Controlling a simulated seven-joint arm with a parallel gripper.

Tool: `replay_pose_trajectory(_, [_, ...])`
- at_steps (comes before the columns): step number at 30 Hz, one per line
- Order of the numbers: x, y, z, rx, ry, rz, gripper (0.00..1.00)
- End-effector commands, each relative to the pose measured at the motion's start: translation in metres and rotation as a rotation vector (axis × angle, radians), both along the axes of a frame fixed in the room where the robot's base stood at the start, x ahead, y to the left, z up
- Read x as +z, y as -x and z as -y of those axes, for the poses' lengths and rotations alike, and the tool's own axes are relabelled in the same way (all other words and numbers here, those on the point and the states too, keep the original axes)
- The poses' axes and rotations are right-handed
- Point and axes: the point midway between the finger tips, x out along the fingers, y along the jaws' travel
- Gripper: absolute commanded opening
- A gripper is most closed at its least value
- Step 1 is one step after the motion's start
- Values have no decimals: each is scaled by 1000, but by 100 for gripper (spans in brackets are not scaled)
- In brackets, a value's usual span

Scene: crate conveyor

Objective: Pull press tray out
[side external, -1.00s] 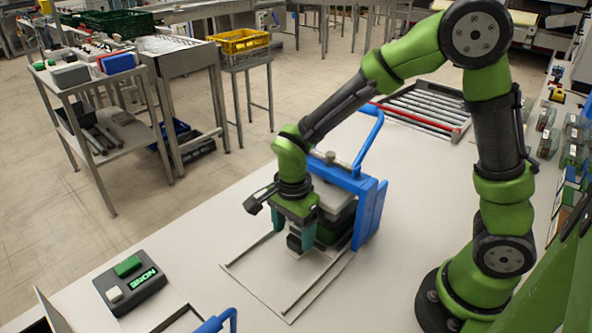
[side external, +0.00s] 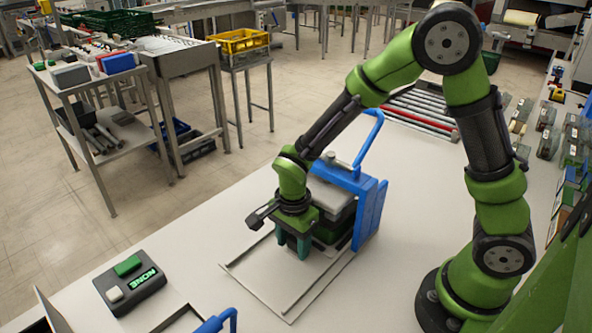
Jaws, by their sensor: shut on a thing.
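The press is a blue frame (side external: 370,208) with a tall curved blue lever and a grey block (side external: 332,196) on top. The dark green press tray (side external: 327,236) sits low inside it, partly hidden by my gripper. My gripper (side external: 293,252) points down at the tray's front, just outside the press. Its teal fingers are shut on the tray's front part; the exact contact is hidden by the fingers.
Two thin rails (side external: 312,283) on a flat plate run forward from the press, and the space between them is clear. A roller rack (side external: 420,107) lies behind.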

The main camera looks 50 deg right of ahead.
Motion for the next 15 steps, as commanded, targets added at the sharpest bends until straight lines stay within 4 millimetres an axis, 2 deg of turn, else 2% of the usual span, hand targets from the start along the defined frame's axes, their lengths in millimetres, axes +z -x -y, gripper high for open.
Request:
replay_pose_trajectory(1, [0,0,0,0,0,0,10])
replay_pose_trajectory(3, [0,0,0,0,0,0,0])
replay_pose_trajectory(10, [0,0,-6,2,0,0,0])
replay_pose_trajectory(15, [0,0,-29,6,0,0,0])
